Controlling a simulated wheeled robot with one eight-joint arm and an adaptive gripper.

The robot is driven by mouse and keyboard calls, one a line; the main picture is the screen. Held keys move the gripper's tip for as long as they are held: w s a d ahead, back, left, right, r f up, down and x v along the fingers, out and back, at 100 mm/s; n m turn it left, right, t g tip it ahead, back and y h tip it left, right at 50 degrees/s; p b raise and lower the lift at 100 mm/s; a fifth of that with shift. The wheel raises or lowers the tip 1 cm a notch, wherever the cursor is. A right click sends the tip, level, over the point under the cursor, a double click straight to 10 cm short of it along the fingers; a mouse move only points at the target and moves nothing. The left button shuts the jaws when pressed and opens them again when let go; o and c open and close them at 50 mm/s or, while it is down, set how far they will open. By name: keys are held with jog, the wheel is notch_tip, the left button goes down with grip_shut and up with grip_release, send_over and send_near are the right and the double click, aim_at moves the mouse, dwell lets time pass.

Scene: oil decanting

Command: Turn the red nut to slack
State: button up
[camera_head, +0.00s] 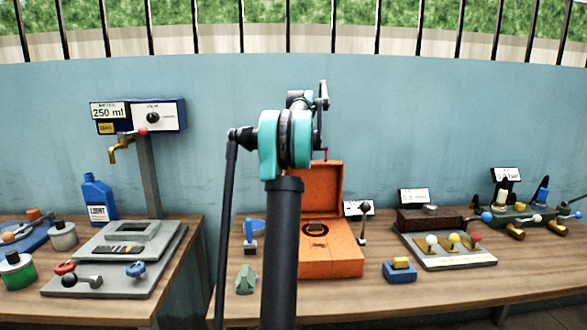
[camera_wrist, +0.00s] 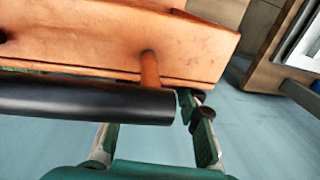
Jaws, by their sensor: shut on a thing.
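A small red knob-like part (camera_head: 65,268) sits on the left grey plate (camera_head: 120,289); I cannot tell whether it is the red nut. My gripper (camera_wrist: 152,120) is at the orange box (camera_head: 345,262), far from that red part. In the wrist view, its green-padded fingers straddle a black cylindrical handle (camera_wrist: 80,103), and the gripper is shut on it. An orange post (camera_wrist: 150,68) joins the handle to the orange panel (camera_wrist: 100,40). The left fingertip is hidden by the handle. In the head view my arm hides the fingers.
The left plate also carries a blue knob (camera_head: 136,269) and a black ball lever (camera_head: 70,281). A blue bottle (camera_head: 96,197) and a tap stand (camera_head: 148,178) are behind it. A lever panel (camera_head: 451,251) stands on the right table. A gap separates the two tables.

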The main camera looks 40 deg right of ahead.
jog(key=shift+t+y, duration=0.3)
jog(key=shift+y, duration=0.1)
jog(key=o, duration=1.2)
jog(key=shift+c, duration=0.2)
jog(key=shift+s+r, duration=0.1)
jog(key=v, duration=1.1)
jog(key=shift+r, duration=0.35)
jog(key=shift+d, duration=0.1)
